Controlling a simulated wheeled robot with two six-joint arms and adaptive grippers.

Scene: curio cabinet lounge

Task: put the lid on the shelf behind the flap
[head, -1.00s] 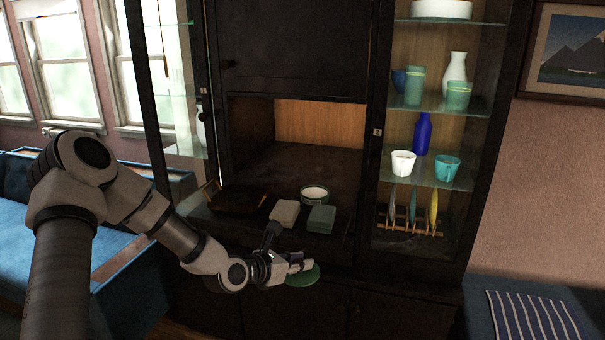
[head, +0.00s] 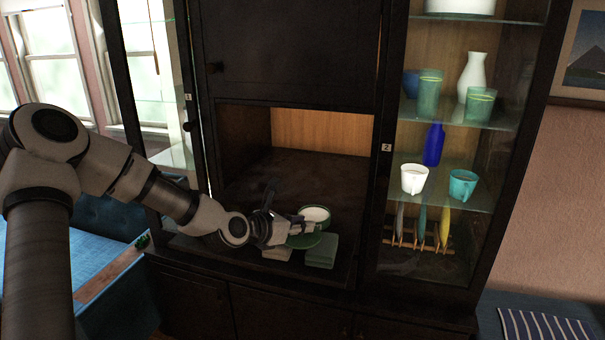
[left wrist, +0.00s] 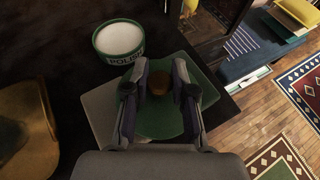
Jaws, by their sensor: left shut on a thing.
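My left gripper (head: 290,231) is shut on the brown knob (left wrist: 187,92) of the green round lid (head: 304,240). In the left wrist view the lid (left wrist: 160,118) hangs roughly level below the fingers, partly hidden by them. It is over the folded pale and green pieces at the front of the cabinet's open middle compartment (head: 300,175), just in front of the white polish jar (head: 316,213). The jar (left wrist: 118,40) stands open, apart from the lid. A dark panel (head: 290,45) above the compartment is shut; I cannot tell whether it is the flap. My right gripper is out of view.
A green folded piece (head: 322,250) and a pale one (head: 277,254) lie below the lid. A brown tray-like thing (left wrist: 25,125) is at left in the wrist view. Glass shelves with cups (head: 414,179) stand right. The compartment's back is clear.

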